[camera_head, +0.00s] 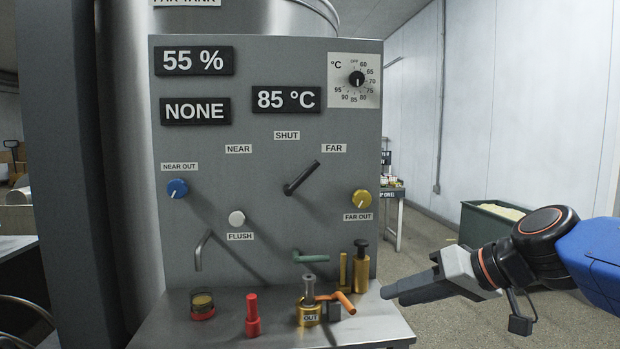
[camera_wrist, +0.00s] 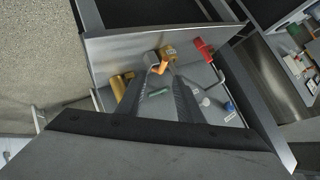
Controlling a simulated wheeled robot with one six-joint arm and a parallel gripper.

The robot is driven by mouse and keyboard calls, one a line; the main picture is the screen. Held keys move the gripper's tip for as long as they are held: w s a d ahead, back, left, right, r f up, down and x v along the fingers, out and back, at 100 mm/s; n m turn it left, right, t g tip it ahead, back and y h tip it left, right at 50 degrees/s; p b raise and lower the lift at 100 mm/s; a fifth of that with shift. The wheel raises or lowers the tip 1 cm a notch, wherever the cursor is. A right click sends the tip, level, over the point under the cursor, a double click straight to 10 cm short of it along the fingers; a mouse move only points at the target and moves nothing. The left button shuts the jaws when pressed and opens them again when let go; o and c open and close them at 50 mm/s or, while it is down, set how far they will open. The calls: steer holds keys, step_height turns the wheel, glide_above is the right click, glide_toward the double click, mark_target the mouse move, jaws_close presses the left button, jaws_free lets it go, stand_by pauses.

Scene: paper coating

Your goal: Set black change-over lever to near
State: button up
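The black change-over lever (camera_head: 302,178) is on the grey panel. It slants up and to the right from its pivot, its free end just below the FAR label (camera_head: 334,148). The SHUT label (camera_head: 287,135) is above it, and the NEAR label (camera_head: 238,149) is to the upper left. My gripper (camera_head: 395,295) is at the lower right, by the shelf's right edge, well apart from the lever. In the wrist view my gripper (camera_wrist: 160,73) shows two fingers with a gap between them and nothing held. I cannot make out the black lever there.
The panel has a blue knob (camera_head: 177,188), a yellow knob (camera_head: 361,199), a white flush button (camera_head: 236,218) and a bent spout (camera_head: 200,250). A green handle (camera_head: 312,257), brass parts (camera_head: 361,270), an orange handle (camera_head: 345,302) and a red part (camera_head: 252,316) stand low in front.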

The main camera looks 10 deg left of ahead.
steer(key=w+a+r+n+t+y, duration=0.15)
steer(key=w+a+r+y, duration=0.3)
steer(key=w+r, duration=0.55)
steer(key=t+y, duration=0.2)
glide_toward(313, 170)
steer(key=x, duration=1.1)
steer(key=shift+w, duration=0.1)
jaws_close()
